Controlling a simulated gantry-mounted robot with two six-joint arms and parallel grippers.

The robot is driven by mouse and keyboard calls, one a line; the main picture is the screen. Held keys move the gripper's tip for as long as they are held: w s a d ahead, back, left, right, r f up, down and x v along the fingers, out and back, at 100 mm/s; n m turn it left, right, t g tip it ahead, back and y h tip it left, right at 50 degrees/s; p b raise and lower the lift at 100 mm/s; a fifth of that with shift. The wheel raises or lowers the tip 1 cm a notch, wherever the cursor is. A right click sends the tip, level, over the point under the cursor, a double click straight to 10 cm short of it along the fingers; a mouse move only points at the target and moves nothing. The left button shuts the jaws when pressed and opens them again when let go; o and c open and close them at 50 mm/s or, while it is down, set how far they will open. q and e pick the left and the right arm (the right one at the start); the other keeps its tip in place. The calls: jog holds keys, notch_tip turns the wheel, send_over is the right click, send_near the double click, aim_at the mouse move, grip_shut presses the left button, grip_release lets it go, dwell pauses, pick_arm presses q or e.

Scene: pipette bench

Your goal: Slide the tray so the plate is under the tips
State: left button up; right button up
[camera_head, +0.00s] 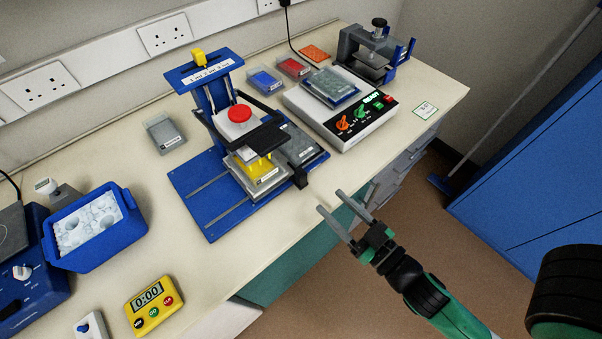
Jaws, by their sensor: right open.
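The pipetting device (203,88) stands on a blue base plate with rails (213,210) in the middle of the bench. It has a blue upright and a red button (239,113) on a white block. A sliding tray with a black handle (299,177) sits on the base. It carries a yellow item (264,172) on the left and a grey plate (300,148) on the right. The tips are hidden under the head. My right gripper (335,208) is open and empty, off the bench's front edge, a little right of the handle. My left gripper is not in view.
A white shaker with knobs (338,129) stands right of the device. A blue ice box (95,228) and yellow timer (153,305) are at the left. Clear bench (155,215) lies left of the base.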

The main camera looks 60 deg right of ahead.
aim_at(305, 176)
jog(key=p+x, duration=0.1)
jog(key=x, duration=0.1)
jog(key=p+x, duration=0.1)
jog(key=x, duration=0.1)
jog(key=p+x, duration=0.2)
jog(key=shift+w+d+r, duration=0.15)
jog(key=shift+w+r, duration=0.15)
jog(key=shift+r, duration=0.1)
jog(key=x, duration=0.5)
jog(key=shift+w+f, duration=0.1)
jog(key=shift+f, duration=0.25)
grip_shut()
dwell(0.4)
